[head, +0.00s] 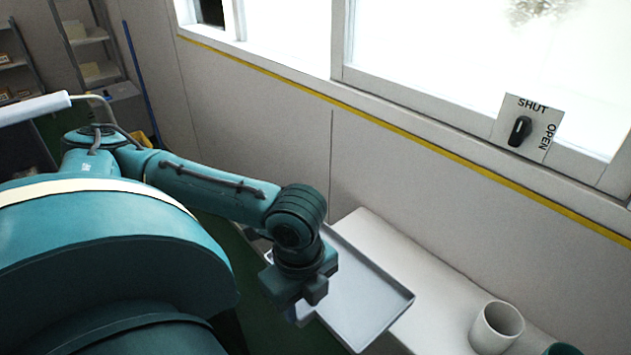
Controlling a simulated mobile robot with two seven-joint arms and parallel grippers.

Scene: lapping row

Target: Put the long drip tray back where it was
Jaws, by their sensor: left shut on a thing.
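The long drip tray (365,290) is a shallow grey rectangular tray with a raised rim, in the lower middle of the head view. My left gripper (306,312) is shut on its near left edge; the fingertips are partly hidden by the wrist. The tray looks roughly level and overlaps the left end of a white bench (440,290) in the picture. I cannot tell whether it touches the bench. My right gripper is out of view.
A white cup (497,326) stands on the bench, with a teal object (563,349) beside it at the bottom edge. The wall and window run behind the bench. A shut/open switch plate (528,127) is at the right. Shelves (88,45) stand far left.

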